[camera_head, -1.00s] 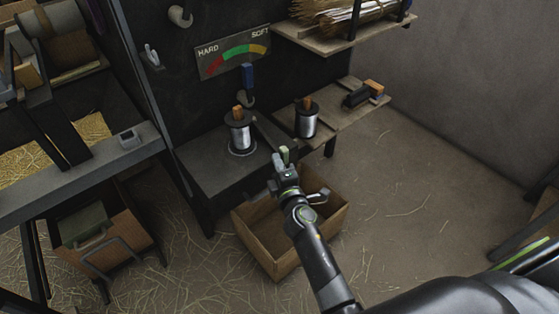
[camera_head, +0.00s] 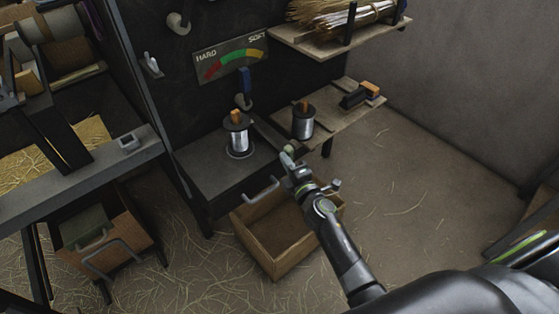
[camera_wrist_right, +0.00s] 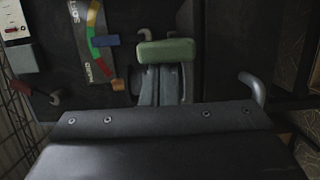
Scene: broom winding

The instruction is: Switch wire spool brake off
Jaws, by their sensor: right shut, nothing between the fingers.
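The wire spool (camera_head: 239,140) stands upright on the dark bench (camera_head: 203,168), wound with silvery wire around an orange-topped core. A dark lever (camera_head: 270,136) slants from behind it to a pale green handle (camera_head: 287,150), taken as the brake; its switch state is not clear. The green handle (camera_wrist_right: 167,51) also shows in the wrist view. My right gripper (camera_head: 292,163) is shut and empty, right at the green handle. In the wrist view its grey fingers (camera_wrist_right: 160,86) end just under the handle; I cannot tell if they touch. My left gripper is not in view.
A HARD–SOFT gauge (camera_head: 230,56) with a blue-handled lever (camera_head: 244,79) is on the dark wall. A second spool (camera_head: 303,121) stands on a wooden shelf (camera_head: 345,118). A metal handle (camera_head: 262,190) juts from the bench front above a wooden box (camera_head: 283,266). The floor right is open.

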